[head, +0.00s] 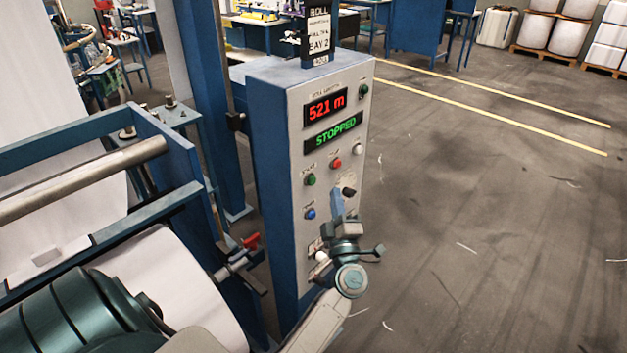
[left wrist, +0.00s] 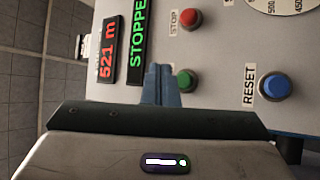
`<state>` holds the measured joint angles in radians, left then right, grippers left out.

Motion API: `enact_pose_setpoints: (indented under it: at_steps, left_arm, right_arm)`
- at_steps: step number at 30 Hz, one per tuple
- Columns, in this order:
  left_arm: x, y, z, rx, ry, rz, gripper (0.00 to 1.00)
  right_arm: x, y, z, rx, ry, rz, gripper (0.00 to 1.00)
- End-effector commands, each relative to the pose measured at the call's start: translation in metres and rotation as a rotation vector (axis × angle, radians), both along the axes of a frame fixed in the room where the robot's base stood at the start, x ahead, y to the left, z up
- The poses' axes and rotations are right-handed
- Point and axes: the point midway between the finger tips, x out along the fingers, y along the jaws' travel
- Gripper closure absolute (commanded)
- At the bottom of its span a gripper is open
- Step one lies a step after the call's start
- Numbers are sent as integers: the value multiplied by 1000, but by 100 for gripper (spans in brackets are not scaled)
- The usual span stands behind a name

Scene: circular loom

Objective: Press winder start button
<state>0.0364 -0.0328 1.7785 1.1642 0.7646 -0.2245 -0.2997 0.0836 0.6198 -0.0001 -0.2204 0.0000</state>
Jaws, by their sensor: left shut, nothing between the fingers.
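The winder's control panel (head: 290,240) stands upright in the middle of the head view. Its red display (head: 326,107) reads 521 m and its green display (head: 333,132) reads STOPPED. A green button (head: 310,180) sits left of and below the red STOP button (head: 337,163); its label is too small to read. My left gripper (head: 337,203) is shut and empty in front of the panel. In the left wrist view its fingertips (left wrist: 160,75) lie just beside the green button (left wrist: 185,80). Contact with the panel cannot be told. The right gripper is out of view.
The blue RESET button (head: 310,214) is below the green one, with a black knob (head: 349,191) to the right. A white button (head: 358,149) sits right of STOP. A white roll (head: 185,280) on a blue frame stands at left.

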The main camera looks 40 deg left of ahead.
Motion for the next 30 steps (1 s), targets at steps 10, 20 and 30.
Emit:
enact_pose_setpoints:
  at_steps: [10,20,30]
  left_arm:
    - [3,36,1,1,1,-1,100]
    - [3,40,-1,-1,1,0,100]
    - [3,40,-1,-1,1,-1,100]
  right_arm:
    - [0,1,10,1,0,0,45]
    - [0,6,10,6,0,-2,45]
    - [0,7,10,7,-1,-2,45]
